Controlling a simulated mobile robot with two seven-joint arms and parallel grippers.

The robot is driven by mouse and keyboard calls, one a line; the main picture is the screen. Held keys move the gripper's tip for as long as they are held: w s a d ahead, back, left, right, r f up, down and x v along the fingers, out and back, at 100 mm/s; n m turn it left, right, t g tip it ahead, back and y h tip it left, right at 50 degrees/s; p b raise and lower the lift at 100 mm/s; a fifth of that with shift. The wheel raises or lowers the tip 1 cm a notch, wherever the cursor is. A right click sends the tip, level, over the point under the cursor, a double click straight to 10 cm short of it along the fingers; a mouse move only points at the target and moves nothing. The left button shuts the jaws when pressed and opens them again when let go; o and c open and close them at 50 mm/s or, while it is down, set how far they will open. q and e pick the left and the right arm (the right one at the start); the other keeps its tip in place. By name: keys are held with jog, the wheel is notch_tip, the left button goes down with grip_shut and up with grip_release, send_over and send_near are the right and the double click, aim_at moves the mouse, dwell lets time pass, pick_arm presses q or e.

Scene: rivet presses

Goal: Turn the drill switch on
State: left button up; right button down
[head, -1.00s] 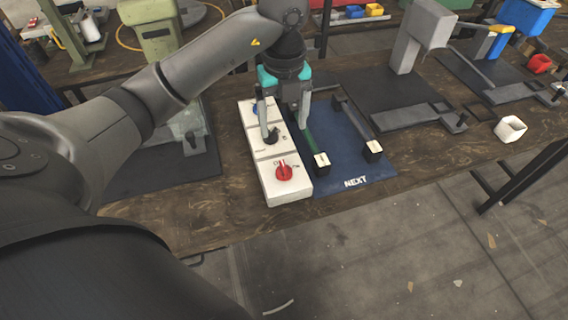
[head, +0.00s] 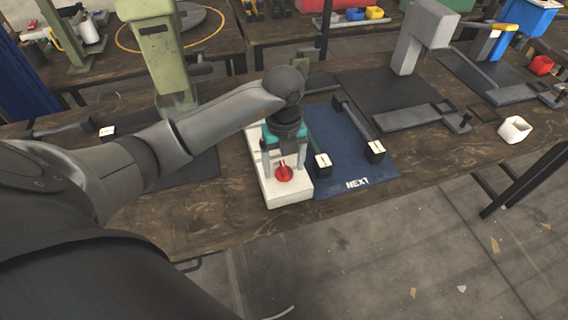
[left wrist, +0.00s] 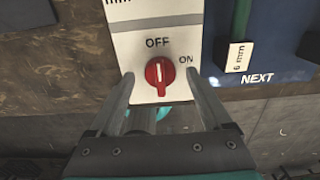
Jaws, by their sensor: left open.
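A white switch box (head: 290,194) lies on the wooden table with a red rotary knob (head: 284,173) at its near end. In the left wrist view the red knob (left wrist: 159,72) has a white mark pointing up toward the OFF label, with ON to its right. My left gripper (head: 286,166) is above the near end of the box. In the left wrist view my left gripper's fingers (left wrist: 163,88) are open on either side of the knob, and I see no contact. The rest of the box is partly hidden behind my left arm. My right gripper is not in view.
A blue mat (head: 340,150) marked NEXT lies right of the box, bearing two rods with black and white end blocks. A green press (head: 165,60) stands behind my left arm, and a grey press (head: 415,45) stands further right. A white cup (head: 514,129) sits near the table's right front edge.

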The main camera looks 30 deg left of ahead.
pick_arm(q)
grip_shut()
dwell(0.6)
jog(key=m, duration=0.2)
jog(key=shift+m, duration=0.4)
jog(key=m, duration=0.3)
jog(key=shift+m+b, duration=0.3)
jog(key=m+b, duration=0.1)
jog(key=m, duration=0.3)
jog(key=shift+w+m+b, duration=0.1)
jog(key=shift+m+b, duration=0.35)
jog(key=shift+m, duration=1.25)
